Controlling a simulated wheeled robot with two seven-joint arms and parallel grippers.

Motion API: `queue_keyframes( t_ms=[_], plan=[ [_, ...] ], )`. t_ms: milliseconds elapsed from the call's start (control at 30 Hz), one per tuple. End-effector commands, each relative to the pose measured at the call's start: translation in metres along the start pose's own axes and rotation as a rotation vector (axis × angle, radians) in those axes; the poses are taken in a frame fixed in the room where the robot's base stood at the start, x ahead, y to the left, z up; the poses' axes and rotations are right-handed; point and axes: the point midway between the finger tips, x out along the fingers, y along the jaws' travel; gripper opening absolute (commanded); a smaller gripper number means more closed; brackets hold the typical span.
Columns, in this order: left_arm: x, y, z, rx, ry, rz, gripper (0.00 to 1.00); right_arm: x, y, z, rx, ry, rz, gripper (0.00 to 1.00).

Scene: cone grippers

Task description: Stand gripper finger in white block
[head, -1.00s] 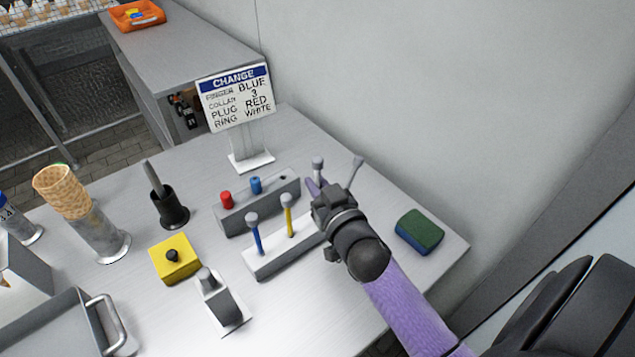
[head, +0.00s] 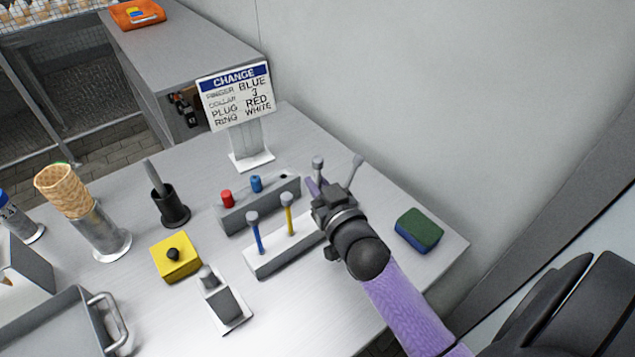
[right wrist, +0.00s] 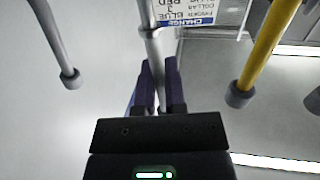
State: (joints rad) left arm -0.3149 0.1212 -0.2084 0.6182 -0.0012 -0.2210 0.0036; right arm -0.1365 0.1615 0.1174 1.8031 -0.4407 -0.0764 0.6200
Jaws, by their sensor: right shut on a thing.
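The white block (head: 270,262) lies on the table, its right end hidden behind my right gripper. A blue gripper finger (head: 256,234) and a yellow one (head: 288,214) stand upright in it, each with a grey knob on top. My right gripper (head: 316,188) is shut on a grey finger (head: 318,163), whose knob shows above the jaws. In the right wrist view the grey rod (right wrist: 153,50) runs between the purple jaws. Its foot is hidden, so I cannot tell how it sits in the block. Another grey finger (head: 356,165) leans beyond the gripper. My left gripper is not in view.
A grey block (head: 240,215) with a red and a blue plug lies behind the white block. A CHANGE sign (head: 235,97) stands at the back. A green and blue sponge (head: 419,230) is to the right. A yellow box (head: 175,257) and a grey stand (head: 224,302) are to the left.

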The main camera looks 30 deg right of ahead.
Motion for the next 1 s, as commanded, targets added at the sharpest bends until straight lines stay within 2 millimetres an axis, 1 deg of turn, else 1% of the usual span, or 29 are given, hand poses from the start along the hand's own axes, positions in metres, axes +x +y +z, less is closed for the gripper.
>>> queue_keyframes(
  t_ms=[533,1000],
  plan=[
    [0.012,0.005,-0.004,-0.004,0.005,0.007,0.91,0.0,0.0,0.015,0.002,0.0,0.0,0.0],
    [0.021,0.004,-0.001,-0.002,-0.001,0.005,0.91,0.0,0.0,0.027,0.001,0.0,0.0,0.0]
  ],
)
